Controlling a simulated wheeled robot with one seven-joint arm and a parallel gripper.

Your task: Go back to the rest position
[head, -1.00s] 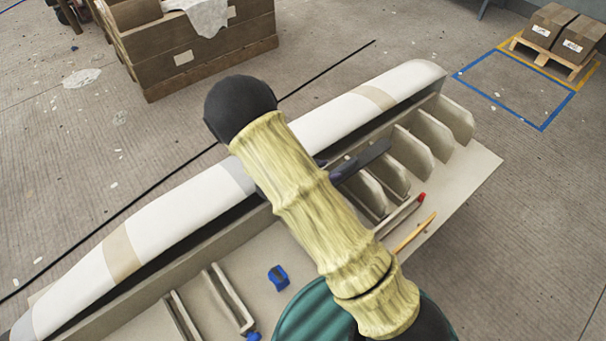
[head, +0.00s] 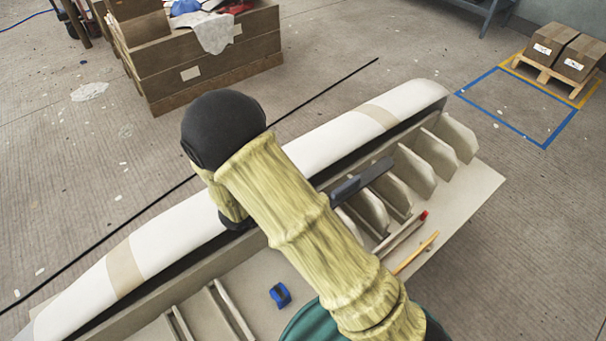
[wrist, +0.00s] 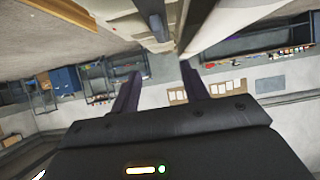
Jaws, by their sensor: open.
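My gripper (wrist: 160,70) shows in the wrist view with its two dark fingers apart and nothing between them. In the head view my arm, in a yellowish sleeve with a black rounded joint, crosses the middle of the picture and hides the gripper. Behind the arm lies a long pale mould (head: 158,240) with tan bands, running from lower left to upper right. A dark grey tool (head: 362,183) lies by its ribs, apart from the arm in the picture.
A blue block (head: 280,295), a red-tipped stick (head: 403,234) and an orange-yellow stick (head: 416,253) lie on the board. A wooden crate (head: 200,75) with cloths stands at the back. Cartons (head: 553,45) sit on a pallet at upper right. Open floor surrounds the mould.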

